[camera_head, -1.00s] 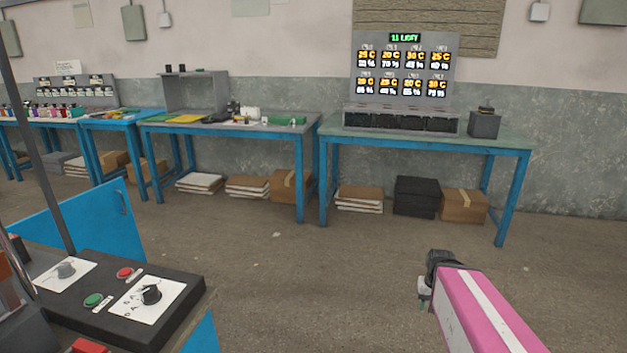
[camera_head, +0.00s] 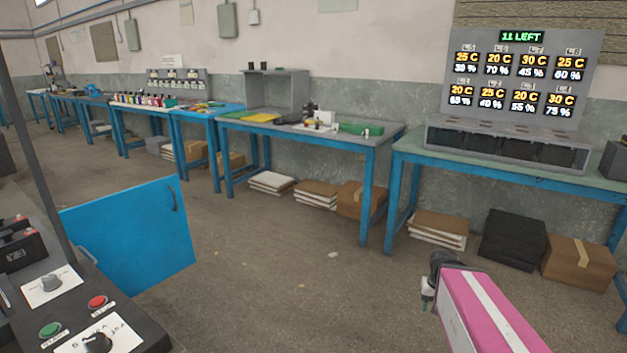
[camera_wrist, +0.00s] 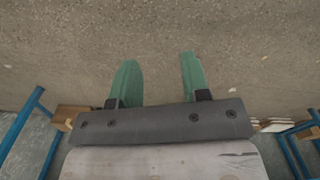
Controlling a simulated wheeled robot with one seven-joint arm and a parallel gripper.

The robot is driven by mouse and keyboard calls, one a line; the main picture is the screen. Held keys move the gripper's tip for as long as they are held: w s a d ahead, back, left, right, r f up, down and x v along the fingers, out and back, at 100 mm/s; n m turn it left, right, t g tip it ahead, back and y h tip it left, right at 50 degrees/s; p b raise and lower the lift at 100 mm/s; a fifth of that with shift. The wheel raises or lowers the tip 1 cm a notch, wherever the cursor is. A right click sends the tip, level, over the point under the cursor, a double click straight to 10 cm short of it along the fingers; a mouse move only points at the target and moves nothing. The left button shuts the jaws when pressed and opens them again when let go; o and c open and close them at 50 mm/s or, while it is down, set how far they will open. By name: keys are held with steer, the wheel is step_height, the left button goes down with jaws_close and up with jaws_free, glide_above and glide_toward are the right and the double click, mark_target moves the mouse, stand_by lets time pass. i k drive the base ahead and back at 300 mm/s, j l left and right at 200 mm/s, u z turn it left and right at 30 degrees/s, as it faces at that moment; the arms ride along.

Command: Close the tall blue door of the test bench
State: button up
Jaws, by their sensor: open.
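The blue door (camera_head: 135,240) stands swung open at the left in the head view, with a dark handle near its upper right corner. The test bench (camera_head: 115,318), with a dark control panel, is at the lower left and is cut off by the frame. My gripper (camera_head: 426,292) is low at the right in the head view, well apart from the door, above bare floor. In the wrist view my gripper (camera_wrist: 157,80) shows two green fingers spread apart with nothing between them. The door is not in the wrist view.
A blue-legged table (camera_head: 460,167) with a display rack stands at the right, and another table (camera_head: 300,132) with small parts is left of it. Boxes (camera_head: 575,262) and stacks lie under them. The floor (camera_head: 300,290) between door and gripper is clear.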

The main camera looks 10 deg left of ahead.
mark_target(139, 236)
steer(key=i+j+u, duration=0.1)
steer(key=u, duration=0.35)
steer(key=i+u, duration=0.25)
steer(key=u, duration=0.2)
steer(key=i+u, duration=0.2)
steer(key=u, duration=0.25)
steer(key=i+l+u, duration=0.15)
steer(key=u, duration=0.3)
